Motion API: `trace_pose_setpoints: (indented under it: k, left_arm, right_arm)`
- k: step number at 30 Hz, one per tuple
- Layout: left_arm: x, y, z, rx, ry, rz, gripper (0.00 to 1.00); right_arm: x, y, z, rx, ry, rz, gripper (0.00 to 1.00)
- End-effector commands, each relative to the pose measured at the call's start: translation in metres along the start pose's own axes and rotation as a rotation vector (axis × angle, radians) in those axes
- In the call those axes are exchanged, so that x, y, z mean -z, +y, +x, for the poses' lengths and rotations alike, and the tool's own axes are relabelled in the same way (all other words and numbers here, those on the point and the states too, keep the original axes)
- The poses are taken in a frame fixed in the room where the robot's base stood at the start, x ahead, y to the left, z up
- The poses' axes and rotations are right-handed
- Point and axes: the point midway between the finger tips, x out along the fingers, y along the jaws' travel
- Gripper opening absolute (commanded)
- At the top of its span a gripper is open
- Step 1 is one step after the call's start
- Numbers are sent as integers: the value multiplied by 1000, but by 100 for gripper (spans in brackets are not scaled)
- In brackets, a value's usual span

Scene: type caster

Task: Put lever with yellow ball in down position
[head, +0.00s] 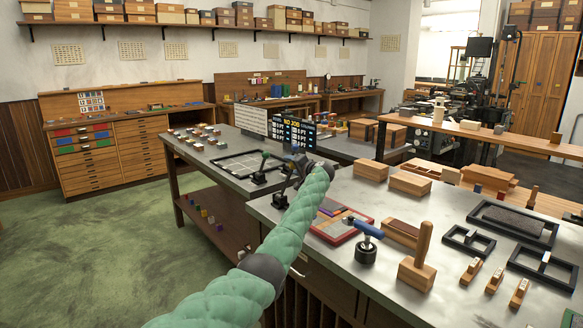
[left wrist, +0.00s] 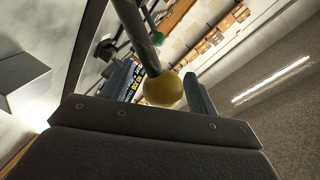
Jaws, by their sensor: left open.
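The lever's yellow ball (left wrist: 163,90) shows in the left wrist view at the end of a dark rod (left wrist: 137,35). My left gripper (left wrist: 158,80) is open, with a finger on each side of the ball; I cannot tell whether either finger touches it. In the head view my left gripper (head: 298,165) is over the near end of the grey metal bench, and it hides the yellow ball there. A second lever with a green ball (head: 265,154) stands on a black base just left of it. My right gripper is not in view.
A sign board (head: 294,131) stands behind the gripper.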

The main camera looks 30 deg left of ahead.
Motion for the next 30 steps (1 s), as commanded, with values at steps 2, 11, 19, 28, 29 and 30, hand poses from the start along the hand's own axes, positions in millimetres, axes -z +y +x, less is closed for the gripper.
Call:
trace_pose_setpoints:
  k: [2, 11, 19, 28, 29, 30]
  left_arm:
    - [0, 2, -10, 0, 2, -2, 59]
    - [1, 3, -52, -1, 2, -1, 59]
    - [1, 2, -67, -1, 2, 1, 59]
    - [1, 2, -67, -1, 2, 1, 59]
    - [1, 2, -67, -1, 2, 1, 59]
    - [1, 2, -67, -1, 2, 1, 59]
  right_arm:
    - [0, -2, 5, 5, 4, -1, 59]
    - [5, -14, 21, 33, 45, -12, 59]
    - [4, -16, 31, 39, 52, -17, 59]
    - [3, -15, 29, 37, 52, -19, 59]
    - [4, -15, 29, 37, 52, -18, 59]
    - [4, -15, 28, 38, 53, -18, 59]
